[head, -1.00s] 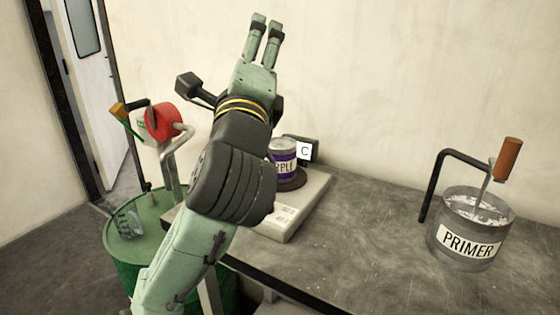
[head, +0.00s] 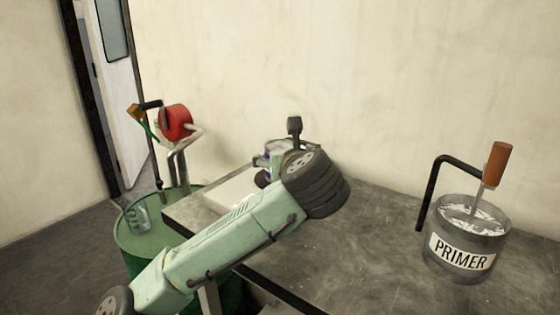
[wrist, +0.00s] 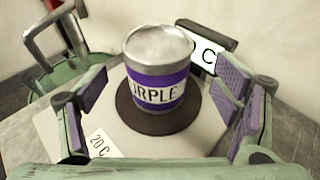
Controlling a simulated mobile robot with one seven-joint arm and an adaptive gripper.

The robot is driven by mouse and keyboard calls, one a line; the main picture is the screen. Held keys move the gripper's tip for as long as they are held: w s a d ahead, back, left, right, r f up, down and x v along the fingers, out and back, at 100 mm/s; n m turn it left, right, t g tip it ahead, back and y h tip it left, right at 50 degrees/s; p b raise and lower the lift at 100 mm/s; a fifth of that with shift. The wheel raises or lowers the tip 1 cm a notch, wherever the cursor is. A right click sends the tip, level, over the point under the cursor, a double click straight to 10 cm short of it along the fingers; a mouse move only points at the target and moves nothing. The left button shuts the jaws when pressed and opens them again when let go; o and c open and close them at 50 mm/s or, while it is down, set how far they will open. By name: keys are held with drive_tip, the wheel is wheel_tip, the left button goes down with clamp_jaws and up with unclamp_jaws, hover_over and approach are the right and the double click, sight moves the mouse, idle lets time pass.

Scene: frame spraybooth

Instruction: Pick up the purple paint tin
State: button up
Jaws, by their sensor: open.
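The purple paint tin (wrist: 158,75) is a silver tin with a purple band and a white label ending in "URPLE". It stands upright on a dark round pad of a pale scale-like plate (wrist: 58,138). In the wrist view my gripper (wrist: 155,100) is open, with one finger on each side of the tin and a gap to both. The tin lies ahead of the palm, and nothing is held. In the head view my arm hides most of the tin, and the gripper (head: 275,160) is partly hidden behind my wrist.
A primer pot (head: 468,240) with a brush stands at the right of the grey table (head: 350,240). A green drum (head: 135,235) and a red reel (head: 175,122) are at the left.

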drive_tip(key=x, duration=0.2)
drive_tip(key=p+x, duration=0.1)
drive_tip(key=x, duration=0.2)
drive_tip(key=shift+a+f, duration=0.15)
drive_tip(key=shift+f, duration=0.25)
drive_tip(key=c, duration=1.7)
